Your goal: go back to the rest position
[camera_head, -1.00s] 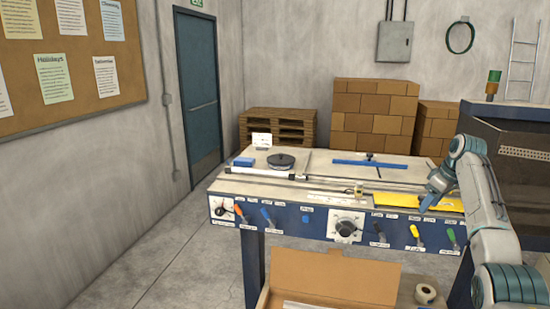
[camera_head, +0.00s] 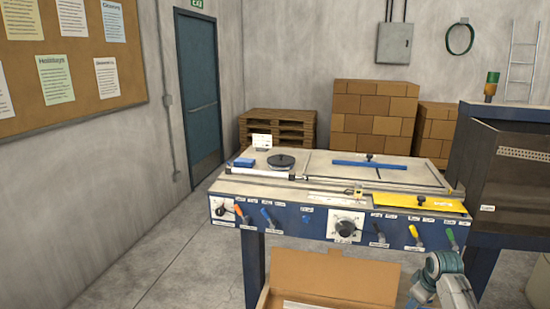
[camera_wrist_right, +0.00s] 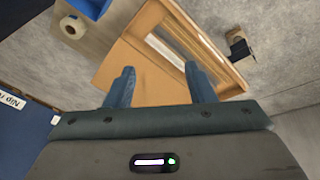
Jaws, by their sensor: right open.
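My right arm (camera_head: 445,278) is low at the bottom right in the head view, in front of the laminating table (camera_head: 280,191). Its fingertips cannot be made out there. In the right wrist view my right gripper (camera_wrist_right: 161,70) has its two fingers apart with nothing between them. It points down over an open cardboard box (camera_wrist_right: 150,72), which also shows in the head view (camera_head: 335,277). No touch with the box can be seen. My left arm and gripper are not in view.
A tape roll (camera_wrist_right: 73,27) lies near the box in the right wrist view. The table carries a yellow plate (camera_head: 420,203), a blue-handled bar (camera_head: 368,163) and a black disc (camera_head: 281,161). A dark cabinet (camera_head: 500,165) stands right. The floor left of the table is clear.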

